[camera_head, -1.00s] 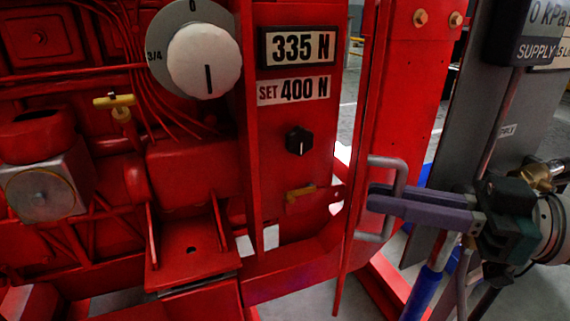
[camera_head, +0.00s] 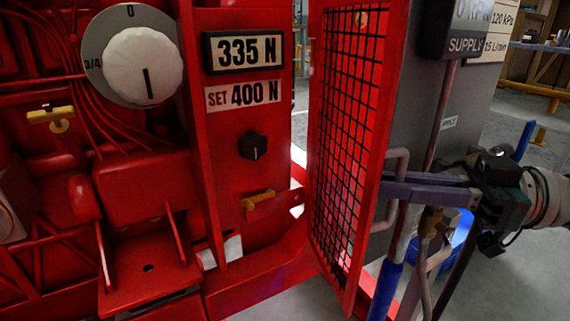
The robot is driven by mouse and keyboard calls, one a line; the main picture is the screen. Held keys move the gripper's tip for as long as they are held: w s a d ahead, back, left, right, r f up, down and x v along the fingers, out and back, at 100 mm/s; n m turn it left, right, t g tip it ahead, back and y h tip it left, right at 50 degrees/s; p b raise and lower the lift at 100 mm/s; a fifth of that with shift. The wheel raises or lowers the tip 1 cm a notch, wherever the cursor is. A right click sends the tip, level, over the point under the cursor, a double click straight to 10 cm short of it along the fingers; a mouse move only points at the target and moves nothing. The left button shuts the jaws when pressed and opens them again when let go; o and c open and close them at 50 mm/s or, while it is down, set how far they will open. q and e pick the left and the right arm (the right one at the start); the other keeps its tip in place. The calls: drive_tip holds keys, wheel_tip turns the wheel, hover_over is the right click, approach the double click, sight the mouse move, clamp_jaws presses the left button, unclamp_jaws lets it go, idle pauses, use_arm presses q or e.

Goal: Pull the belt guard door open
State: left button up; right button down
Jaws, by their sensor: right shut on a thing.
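The belt guard door (camera_head: 345,145) is a red frame with black wire mesh, right of the middle of the head view. It stands swung out from the red machine panel, with its mesh showing at a slant. Its grey bar handle (camera_head: 401,160) is on the door's right side, partly hidden by my fingers. My right gripper (camera_head: 390,187) comes in from the right with purple-grey fingers and is shut on the handle. My left gripper is not in view.
The red panel left of the door carries a 335 N display (camera_head: 243,51), a black knob (camera_head: 253,145) and a yellow latch (camera_head: 258,200). A large white dial (camera_head: 140,66) is further left. A grey supply panel (camera_head: 433,100) with pipes stands close behind my right gripper.

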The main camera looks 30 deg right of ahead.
drive_tip(key=shift+d+f, duration=0.1)
drive_tip(key=c, duration=1.3)
unclamp_jaws()
drive_tip(key=shift+o, duration=0.6)
drive_tip(key=shift+w, duration=0.15)
drive_tip(key=v, duration=1)
